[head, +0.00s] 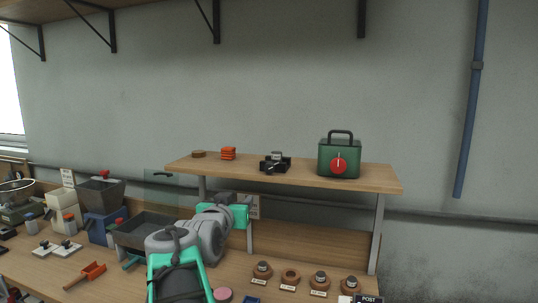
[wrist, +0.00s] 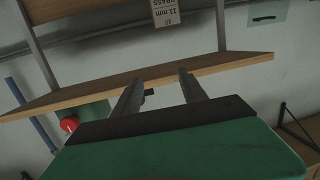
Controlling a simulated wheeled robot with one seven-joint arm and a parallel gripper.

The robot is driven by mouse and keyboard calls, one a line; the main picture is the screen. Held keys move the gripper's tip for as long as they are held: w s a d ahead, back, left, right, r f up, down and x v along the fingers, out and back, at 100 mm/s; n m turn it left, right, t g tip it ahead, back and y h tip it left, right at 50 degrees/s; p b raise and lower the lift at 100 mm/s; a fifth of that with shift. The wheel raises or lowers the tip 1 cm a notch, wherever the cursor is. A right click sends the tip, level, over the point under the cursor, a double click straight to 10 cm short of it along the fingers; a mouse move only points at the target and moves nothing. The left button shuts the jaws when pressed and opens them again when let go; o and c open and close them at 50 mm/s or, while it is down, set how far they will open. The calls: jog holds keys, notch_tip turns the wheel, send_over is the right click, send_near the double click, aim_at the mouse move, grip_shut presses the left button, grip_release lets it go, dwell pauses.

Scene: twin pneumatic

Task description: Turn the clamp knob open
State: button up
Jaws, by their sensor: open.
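A green box (head: 326,160) with a black handle stands at the right of the raised shelf, with a round red knob (head: 339,166) bearing a pale pointer on its front. A small black device (head: 268,165) with a grey top stands left of it; I cannot tell which part is the clamp knob. In the upside-down wrist view the red knob (wrist: 69,124) shows at the left, outside my fingers. My gripper (wrist: 160,76) is open and empty, fingers toward the shelf edge. A small dark piece (wrist: 149,92) shows between the fingers, apparently the black device. My fingertips are hidden in the head view.
The wooden shelf (head: 370,179) stands on grey legs above the bench, also holding an orange stack (head: 228,153) and a brown disc (head: 198,154). Several brown round bases with labels line the bench front. Hoppers and an orange scoop (head: 87,275) are at left.

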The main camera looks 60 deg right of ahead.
jog(key=m+g+h, duration=0.2)
send_near(269, 170)
jog(key=d, duration=0.1)
jog(key=d+p, duration=0.1)
jog(key=d, duration=0.1)
jog(key=w+d+p, duration=0.1)
jog(key=d, duration=0.5)
jog(key=shift+w+p, duration=0.3)
jog(key=shift+p, duration=0.1)
grip_shut()
jog(key=shift+f, duration=0.1)
